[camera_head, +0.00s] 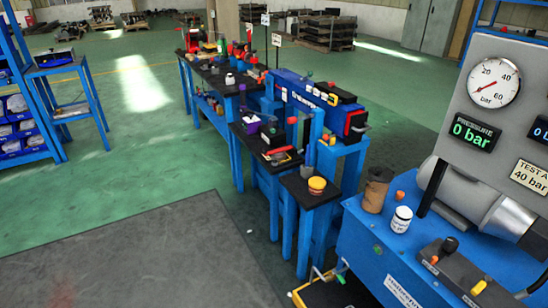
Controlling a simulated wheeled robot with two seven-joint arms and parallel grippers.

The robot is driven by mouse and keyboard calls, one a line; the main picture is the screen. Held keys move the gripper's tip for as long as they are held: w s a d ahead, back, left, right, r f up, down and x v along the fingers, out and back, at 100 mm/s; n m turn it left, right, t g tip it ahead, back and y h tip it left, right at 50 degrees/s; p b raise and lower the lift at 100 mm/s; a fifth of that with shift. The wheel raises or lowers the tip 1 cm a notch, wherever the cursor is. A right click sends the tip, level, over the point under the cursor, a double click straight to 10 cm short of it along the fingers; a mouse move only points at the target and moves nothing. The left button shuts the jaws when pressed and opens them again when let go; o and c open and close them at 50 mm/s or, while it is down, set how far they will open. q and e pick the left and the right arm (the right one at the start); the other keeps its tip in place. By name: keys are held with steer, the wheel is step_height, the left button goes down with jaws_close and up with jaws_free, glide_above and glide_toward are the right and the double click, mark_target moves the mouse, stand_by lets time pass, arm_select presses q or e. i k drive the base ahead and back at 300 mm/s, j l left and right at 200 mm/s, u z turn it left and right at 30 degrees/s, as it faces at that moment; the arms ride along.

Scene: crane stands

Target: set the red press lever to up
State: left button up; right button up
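I cannot tell for sure which part is the red press lever. Other red parts show farther off: a red square frame (354,122) on the end of the blue machine (305,90), and red items (240,50) at the far end of the benches. Whether any of these is set up or down is too small to tell. Neither of my grippers is in view.
A grey panel with a pressure gauge (493,82) and a "0 bar" display (473,133) stands at the right. A white jar (401,219) and brown container (376,190) stand beside it. A yellow-topped tub (317,185) sits on a small stand.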

mark_target(279, 152)
steer(key=i, duration=0.2)
steer(key=i+j+z, duration=0.15)
steer(key=z, duration=0.3)
steer(key=i+j+z, duration=0.1)
steer(key=z, duration=0.3)
steer(key=j, duration=0.1)
